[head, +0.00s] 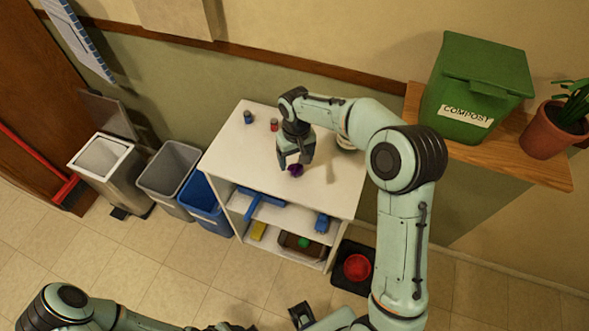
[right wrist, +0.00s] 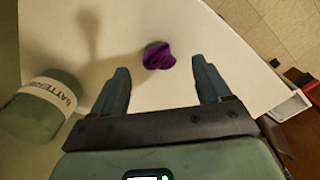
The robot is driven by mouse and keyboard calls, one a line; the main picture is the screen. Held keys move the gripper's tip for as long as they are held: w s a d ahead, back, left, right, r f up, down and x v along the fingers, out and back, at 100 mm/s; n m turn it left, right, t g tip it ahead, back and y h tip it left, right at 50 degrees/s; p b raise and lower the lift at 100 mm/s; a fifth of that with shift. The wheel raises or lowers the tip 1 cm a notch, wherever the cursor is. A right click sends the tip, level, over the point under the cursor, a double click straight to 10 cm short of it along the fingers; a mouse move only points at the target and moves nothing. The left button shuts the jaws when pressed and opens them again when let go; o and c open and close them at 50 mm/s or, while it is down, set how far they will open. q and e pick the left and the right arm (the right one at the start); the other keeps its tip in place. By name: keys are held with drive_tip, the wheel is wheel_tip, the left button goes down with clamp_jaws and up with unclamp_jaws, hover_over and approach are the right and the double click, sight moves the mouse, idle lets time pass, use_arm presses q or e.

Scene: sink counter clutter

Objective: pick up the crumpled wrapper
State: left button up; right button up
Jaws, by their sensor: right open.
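The crumpled wrapper is a small purple lump (head: 295,171) on the white top of the shelf unit (head: 240,160). It also shows in the right wrist view (right wrist: 158,55), ahead of and between the fingers. My right gripper (head: 294,163) is open above the wrapper, its fingers pointing down. In the right wrist view the open fingers (right wrist: 160,70) stand on either side with a gap to the wrapper. My left arm shows along the bottom edge of the head view; its gripper is not clearly made out.
A green battery container (right wrist: 40,106) stands on the top. Two small cans, blue (head: 248,117) and red (head: 274,125), are near its back. A compost bin (head: 478,90) and potted plant (head: 553,130) sit on a wall shelf. Bins (head: 168,172) stand left. Most of the top is clear.

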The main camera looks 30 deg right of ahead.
sight(295, 166)
drive_tip(key=f, duration=0.5)
drive_tip(key=shift+w+f, duration=0.15)
drive_tip(key=shift+w, duration=0.2)
drive_tip(key=c, duration=1.1)
